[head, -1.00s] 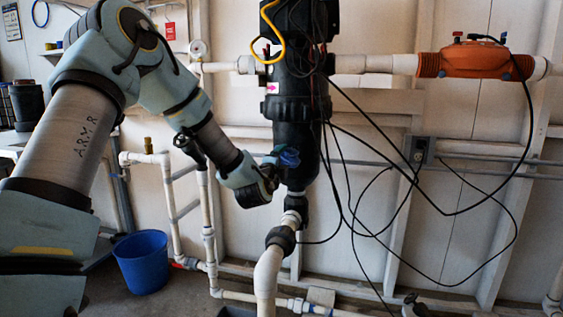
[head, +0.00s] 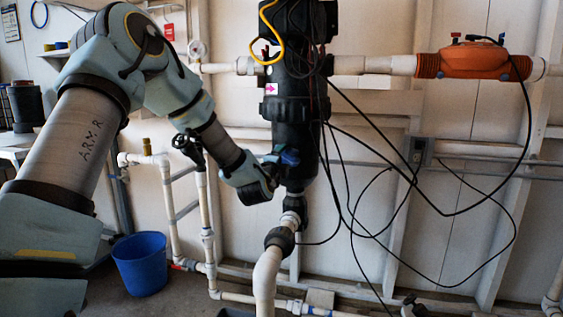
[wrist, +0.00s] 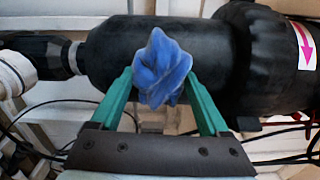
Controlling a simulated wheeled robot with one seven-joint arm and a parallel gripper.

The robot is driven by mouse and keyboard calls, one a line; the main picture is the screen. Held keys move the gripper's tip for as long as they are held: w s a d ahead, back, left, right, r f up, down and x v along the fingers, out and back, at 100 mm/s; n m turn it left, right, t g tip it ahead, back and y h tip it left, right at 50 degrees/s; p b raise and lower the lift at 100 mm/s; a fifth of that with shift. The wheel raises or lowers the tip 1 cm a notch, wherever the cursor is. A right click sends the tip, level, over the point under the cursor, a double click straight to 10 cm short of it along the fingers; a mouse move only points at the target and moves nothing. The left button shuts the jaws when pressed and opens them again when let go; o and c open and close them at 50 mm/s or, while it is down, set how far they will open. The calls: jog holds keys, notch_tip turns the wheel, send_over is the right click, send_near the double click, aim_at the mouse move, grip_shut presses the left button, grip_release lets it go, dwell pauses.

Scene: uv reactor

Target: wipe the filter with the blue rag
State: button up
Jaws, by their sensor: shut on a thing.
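The filter is a tall black canister (head: 294,110) mounted upright on the pipes in the head view. In the wrist view its black body (wrist: 205,48) runs sideways across the picture. My gripper (head: 279,162) is at the lower part of the filter. The crumpled blue rag (head: 289,158) shows at its tips, against or very close to the filter's surface; contact cannot be told for sure. In the wrist view the green fingers of my gripper (wrist: 163,88) are shut on the blue rag (wrist: 162,68), which bulges out beyond the tips and covers part of the filter.
Black cables (head: 350,190) hang right of the filter. A white pipe (head: 268,275) bends below it. An orange unit (head: 475,61) sits on the pipe at upper right. A blue bucket (head: 141,263) stands on the floor at left. White pipes with a valve (head: 190,146) are left of the filter.

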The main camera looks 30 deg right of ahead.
aim_at(296, 159)
jog(key=shift+s+d+b, duration=0.5)
jog(key=shift+s+d, duration=0.9)
jog(key=shift+d, duration=0.1)
jog(key=shift+w+a+r+b, duration=0.1)
jog(key=shift+w+a+b, duration=0.3)
jog(key=shift+w+a, duration=1.15)
jog(key=shift+w+d, duration=0.1)
jog(key=shift+w, duration=0.05)
jog(key=shift+b+v, duration=0.8)
jog(key=shift+v, duration=2.3)
jog(key=shift+d, duration=0.1)
jog(key=shift+b+v, duration=0.8)
jog(key=shift+v, duration=0.75)
